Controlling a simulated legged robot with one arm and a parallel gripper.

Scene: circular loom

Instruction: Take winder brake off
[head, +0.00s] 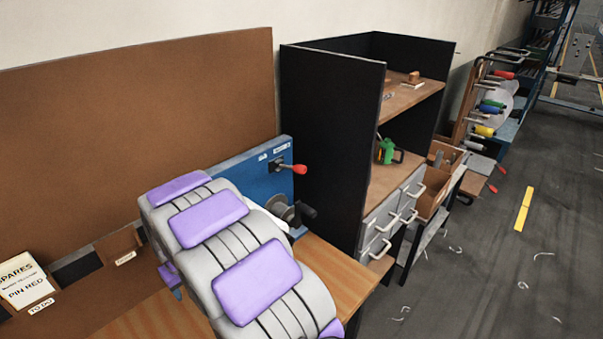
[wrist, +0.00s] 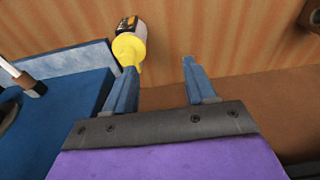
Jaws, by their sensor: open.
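A blue machine panel (head: 262,172) stands at the back of the wooden bench, with small labels I cannot read. A red-knobbed lever (head: 299,169) sticks out from its upper part; I cannot tell whether this is the brake. Below it is a dark round part with a black handle (head: 308,211). My gripper (wrist: 159,66) shows in the wrist view with its two blue fingers apart and nothing between them. It is hidden in the head view behind my arm. A blue body (wrist: 65,90) is left of the fingers, with a pale rod and dark collar (wrist: 28,84) on it.
A yellow-and-black bottle-like thing (wrist: 130,45) is just beyond the left finger. The bench top (head: 345,270) is bare right of my arm. A black-sided shelf unit (head: 330,140) stands right of the panel. A paper card (head: 22,280) lies at left.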

